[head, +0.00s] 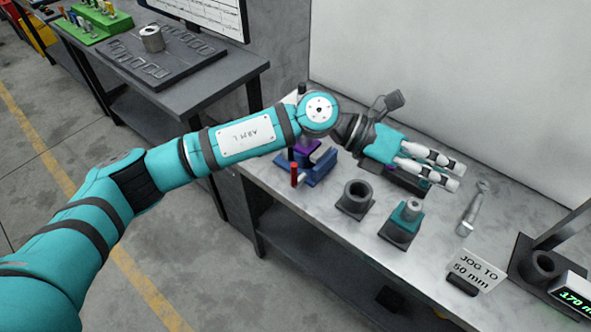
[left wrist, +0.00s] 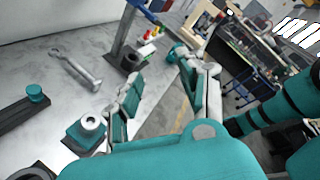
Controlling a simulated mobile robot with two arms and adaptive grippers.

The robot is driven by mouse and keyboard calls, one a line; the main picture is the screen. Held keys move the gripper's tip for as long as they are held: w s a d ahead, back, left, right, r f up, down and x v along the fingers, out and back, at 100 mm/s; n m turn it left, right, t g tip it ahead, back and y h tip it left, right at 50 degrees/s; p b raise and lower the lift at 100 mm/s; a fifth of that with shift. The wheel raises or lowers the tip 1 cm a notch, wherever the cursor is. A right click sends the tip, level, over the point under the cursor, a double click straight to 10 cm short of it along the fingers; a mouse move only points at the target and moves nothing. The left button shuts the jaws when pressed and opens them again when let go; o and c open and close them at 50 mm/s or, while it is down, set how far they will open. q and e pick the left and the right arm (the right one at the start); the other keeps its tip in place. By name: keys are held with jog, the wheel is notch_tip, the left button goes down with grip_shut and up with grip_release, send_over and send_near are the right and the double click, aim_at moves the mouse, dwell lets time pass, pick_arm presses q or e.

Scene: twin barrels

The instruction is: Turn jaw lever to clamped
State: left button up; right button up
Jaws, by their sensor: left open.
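A blue fixture (head: 322,168) with a purple block (head: 318,151) stands at the left end of the bench in the head view, partly hidden behind my left arm. A small upright red handle (head: 294,174) at its front left looks like the jaw lever. I cannot read its setting. My left gripper (head: 454,176) is open and empty, above the bench and well to the right of the fixture, its fingers pointing right. In the left wrist view its two fingers (left wrist: 156,70) are spread apart. The fixture is not seen there. My right gripper is not in view.
A dark hollow cylinder (head: 355,197) and a teal block with a grey cylinder (head: 403,220) stand near the bench's front edge. A wrench (head: 474,208) lies to the right, near a "JOG TO 50 mm" sign (head: 479,268). A dark object (head: 405,182) lies under my gripper.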

pick_arm(q)
jog(key=w+a+f+m+y, duration=0.2)
jog(key=w+a+f+y, duration=0.2)
jog(key=a+f+y, duration=0.1)
jog(key=r+t+y, duration=0.2)
jog(key=t+y, duration=0.2)
jog(key=y, duration=0.5)
send_over(294, 171)
jog(key=f+p, duration=0.1)
jog(key=f, duration=0.4)
jog(key=f+p, duration=0.2)
jog(key=f, duration=0.3)
jog(key=w+f+p, duration=0.1)
jog(key=f+p, duration=0.1)
jog(key=f, duration=0.4)
jog(key=shift+f, duration=0.65)
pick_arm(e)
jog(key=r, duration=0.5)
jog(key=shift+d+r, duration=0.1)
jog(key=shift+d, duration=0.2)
pick_arm(q)
grip_shut()
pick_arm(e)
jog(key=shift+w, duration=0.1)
